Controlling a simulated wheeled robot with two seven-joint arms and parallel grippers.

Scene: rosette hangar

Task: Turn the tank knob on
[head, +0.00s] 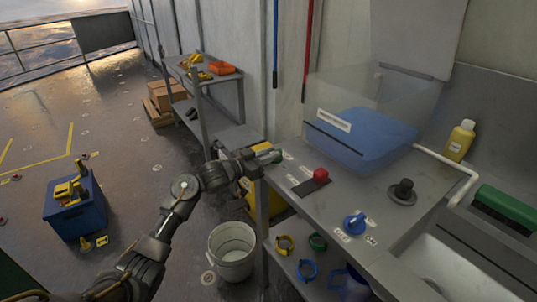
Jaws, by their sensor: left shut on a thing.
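Several knobs stand on the grey metal counter (300,215). A red knob (321,174) sits on a dark slotted plate, and a blue knob (354,222) is near the front edge. A clear tank (367,138) with blue contents stands behind them. My right gripper is out of view.
A black knob-like fitting (403,191) stands near a white pipe (455,168) and a yellow bottle (459,140). Below are a white bucket (232,250) and coloured rings (307,270). A blue crate (75,210) stands on open floor at left.

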